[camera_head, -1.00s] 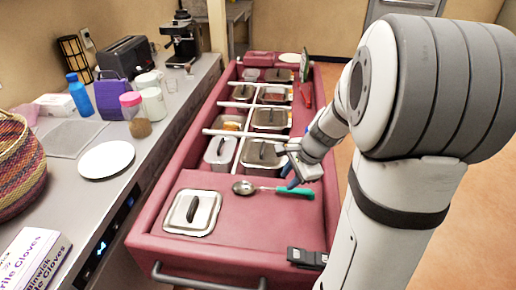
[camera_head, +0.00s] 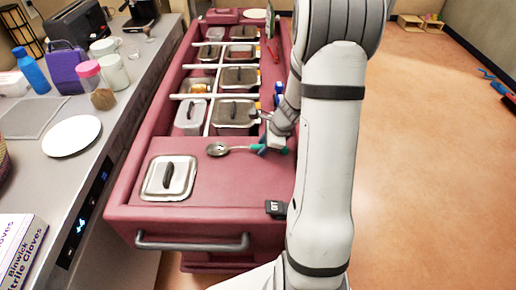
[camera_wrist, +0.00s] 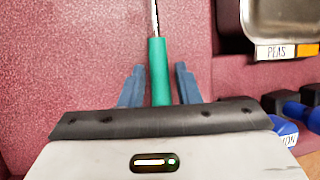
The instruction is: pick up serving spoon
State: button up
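The serving spoon (camera_head: 218,149) lies on the front part of the red cart top, with its metal bowl to the left and its green handle to the right. In the wrist view the green handle (camera_wrist: 158,72) runs between the two blue fingers of my gripper (camera_wrist: 159,90). A gap shows on each side of the handle, so the fingers are open around it and do not grip it. In the head view my gripper (camera_head: 267,143) is at the handle end and hides part of it.
A lidded metal pan (camera_head: 154,178) sits at the cart's front left. Several lidded pans stand in the divided well behind the spoon, one labelled PEAS (camera_wrist: 275,52). A counter with a white plate (camera_head: 71,136) runs along the left. Open floor (camera_head: 430,170) lies right.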

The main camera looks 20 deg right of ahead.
jog(key=shift+c, duration=0.3)
grip_shut()
